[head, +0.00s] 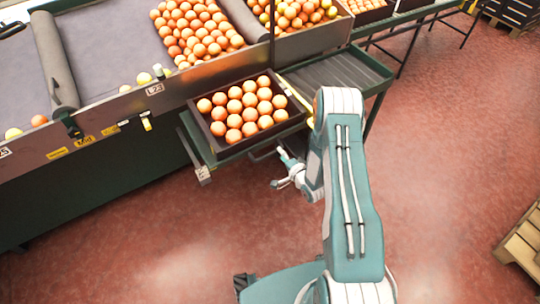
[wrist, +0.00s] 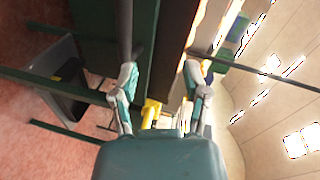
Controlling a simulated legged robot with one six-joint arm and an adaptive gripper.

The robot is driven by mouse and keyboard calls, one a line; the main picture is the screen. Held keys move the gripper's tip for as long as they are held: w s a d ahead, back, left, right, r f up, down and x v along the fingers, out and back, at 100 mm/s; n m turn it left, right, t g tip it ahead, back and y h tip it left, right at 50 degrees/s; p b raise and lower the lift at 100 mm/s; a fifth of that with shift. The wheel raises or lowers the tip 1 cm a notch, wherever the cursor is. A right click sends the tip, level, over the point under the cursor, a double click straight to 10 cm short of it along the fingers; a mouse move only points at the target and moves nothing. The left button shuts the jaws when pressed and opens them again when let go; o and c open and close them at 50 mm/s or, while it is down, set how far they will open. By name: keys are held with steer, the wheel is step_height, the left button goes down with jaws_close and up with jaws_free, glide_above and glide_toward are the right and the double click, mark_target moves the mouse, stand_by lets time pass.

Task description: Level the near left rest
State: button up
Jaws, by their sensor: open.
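The rest (head: 203,150) is a dark green frame at the front of the sorting bench. It bears a dark crate (head: 228,149) filled with oranges (head: 235,107). The rest appears to slope down toward the aisle, but I cannot tell its exact angle. My gripper (head: 279,169) is open, beside and just below the rest's front right side. In the wrist view its two fingers (wrist: 162,100) stand apart, with a yellow part (wrist: 151,110) showing between them and apparently beyond. I see no contact. Dark green beams fill the upper middle of that view.
An empty dark green rest (head: 335,72) lies to the right of the crate. Bins of oranges (head: 200,30) stand behind on the bench. A pallet (head: 524,240) is at the right edge. The red floor (head: 455,130) to the right is clear.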

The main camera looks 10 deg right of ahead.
mark_target(269, 155)
steer(key=s+f+m+t, duration=0.1)
steer(key=s+f+m, duration=0.1)
steer(key=s+f, duration=0.3)
steer(key=shift+y, duration=0.4)
steer(key=x, duration=1.1)
steer(key=shift+a, duration=0.2)
